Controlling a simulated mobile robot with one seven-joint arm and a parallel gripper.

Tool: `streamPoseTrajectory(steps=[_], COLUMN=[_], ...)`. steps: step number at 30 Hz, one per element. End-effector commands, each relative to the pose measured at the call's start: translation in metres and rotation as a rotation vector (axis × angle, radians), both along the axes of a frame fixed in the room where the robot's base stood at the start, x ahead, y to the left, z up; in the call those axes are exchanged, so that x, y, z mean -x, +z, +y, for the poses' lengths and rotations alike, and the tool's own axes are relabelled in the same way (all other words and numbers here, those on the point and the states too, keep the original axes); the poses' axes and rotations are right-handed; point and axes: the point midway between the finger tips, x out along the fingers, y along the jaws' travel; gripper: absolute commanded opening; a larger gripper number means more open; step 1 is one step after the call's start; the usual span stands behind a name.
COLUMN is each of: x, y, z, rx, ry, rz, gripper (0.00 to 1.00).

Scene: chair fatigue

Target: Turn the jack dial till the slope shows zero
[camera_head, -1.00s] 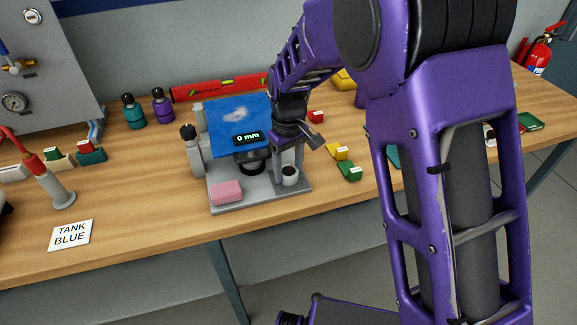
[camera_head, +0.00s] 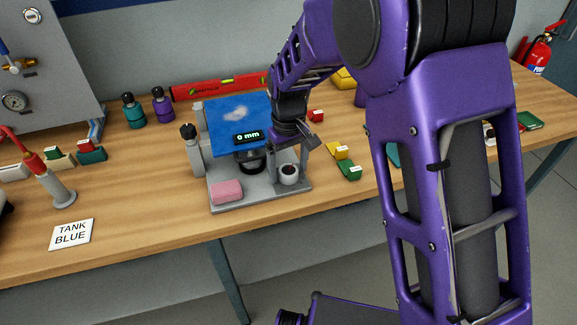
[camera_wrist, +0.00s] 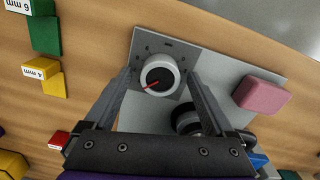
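The jack dial (camera_wrist: 160,77) is a pale round knob with a dark face and a red pointer, set on a grey base plate. In the head view the dial (camera_head: 289,173) stands at the plate's front right. My gripper (camera_wrist: 160,72) is open, with one finger on each side of the dial and a gap showing on both sides. In the head view my gripper (camera_head: 299,150) is just above the dial. A readout (camera_head: 249,137) on the blue tilted plate (camera_head: 236,112) shows "0 mm". The pointer aims toward the lower left in the wrist view.
A pink block (camera_head: 227,191) lies on the base plate's front left. A post (camera_head: 192,150) stands at its left. Yellow (camera_head: 338,151) and green (camera_head: 349,170) blocks lie to the right. A red level (camera_head: 215,88) lies behind. A "TANK BLUE" card (camera_head: 72,234) lies front left.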

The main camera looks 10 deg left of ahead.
Motion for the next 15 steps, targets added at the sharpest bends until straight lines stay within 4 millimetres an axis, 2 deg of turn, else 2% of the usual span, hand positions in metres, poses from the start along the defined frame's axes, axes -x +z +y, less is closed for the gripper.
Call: streamPoseTrajectory(steps=[8,11,15], x=[0.000,-0.001,-0.001], y=[0.002,0.012,0.040], z=[0.000,0.000,0.000], rx=[0.000,-0.002,-0.003], ry=[0.000,0.000,0.000], rz=[0.000,-0.002,-0.003], gripper=[0.89,0.89,0.89])
